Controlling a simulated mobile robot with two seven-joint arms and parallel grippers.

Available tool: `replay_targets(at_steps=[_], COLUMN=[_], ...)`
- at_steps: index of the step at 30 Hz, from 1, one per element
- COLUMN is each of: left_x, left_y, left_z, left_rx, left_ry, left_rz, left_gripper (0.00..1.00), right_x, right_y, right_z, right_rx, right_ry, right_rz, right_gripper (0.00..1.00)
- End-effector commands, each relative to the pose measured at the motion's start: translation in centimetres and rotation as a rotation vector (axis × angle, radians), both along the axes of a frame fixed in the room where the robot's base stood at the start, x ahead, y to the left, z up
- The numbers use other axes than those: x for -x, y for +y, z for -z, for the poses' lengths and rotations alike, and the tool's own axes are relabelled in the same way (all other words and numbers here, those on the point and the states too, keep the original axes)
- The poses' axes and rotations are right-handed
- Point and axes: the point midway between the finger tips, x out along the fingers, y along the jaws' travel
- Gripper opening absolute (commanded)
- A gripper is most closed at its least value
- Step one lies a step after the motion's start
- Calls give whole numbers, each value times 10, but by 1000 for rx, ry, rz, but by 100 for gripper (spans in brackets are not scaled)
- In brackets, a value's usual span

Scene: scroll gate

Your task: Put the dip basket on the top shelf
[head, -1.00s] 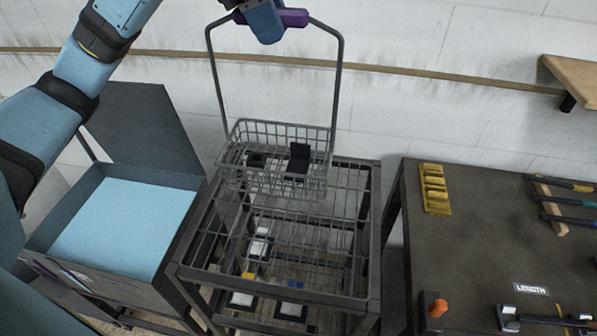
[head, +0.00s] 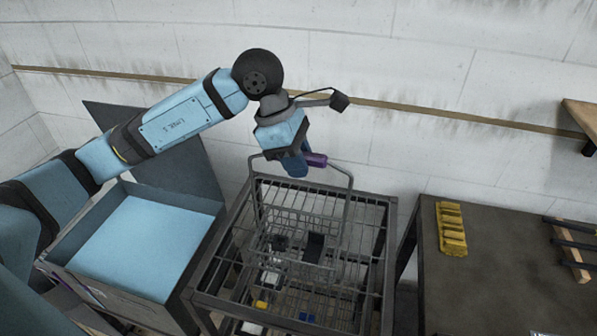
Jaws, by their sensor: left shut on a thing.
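The dip basket (head: 300,238) is a grey wire basket with a tall hoop handle and a purple grip (head: 317,159). It holds dark blocks (head: 314,247). My left gripper (head: 297,165) is shut on the handle by the purple grip, with its fingertips partly hidden. The basket overlaps the wire top shelf (head: 365,212) of the dark metal rack (head: 391,235). I cannot tell whether it touches the shelf or hangs just above it. My right gripper is not in view.
An open grey box with a light blue inside (head: 138,248) stands left of the rack, its lid raised. A dark workbench (head: 500,270) with a yellow holder (head: 451,228) stands to the right. Small white items (head: 252,327) lie lower inside the rack. A wall is behind.

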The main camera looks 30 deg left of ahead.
Motion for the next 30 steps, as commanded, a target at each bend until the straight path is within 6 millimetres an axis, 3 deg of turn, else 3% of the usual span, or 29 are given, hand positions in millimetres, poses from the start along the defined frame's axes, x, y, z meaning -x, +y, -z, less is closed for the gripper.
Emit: replay_targets(at_steps=[9,21,22,24,30], left_x=[0,0,0,0,0], left_y=[0,0,0,0,0], left_z=[33,39,38,38,38], left_rx=[1,1,0,0,0], left_ry=[0,-3,0,0,0], left_rz=[0,0,0,0,0], left_gripper=[0,0,30,46,49], right_x=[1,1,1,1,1], right_y=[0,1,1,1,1], right_z=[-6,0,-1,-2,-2], right_rx=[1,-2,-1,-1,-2], right_ry=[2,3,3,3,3], right_rz=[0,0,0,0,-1], right_gripper=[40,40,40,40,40])
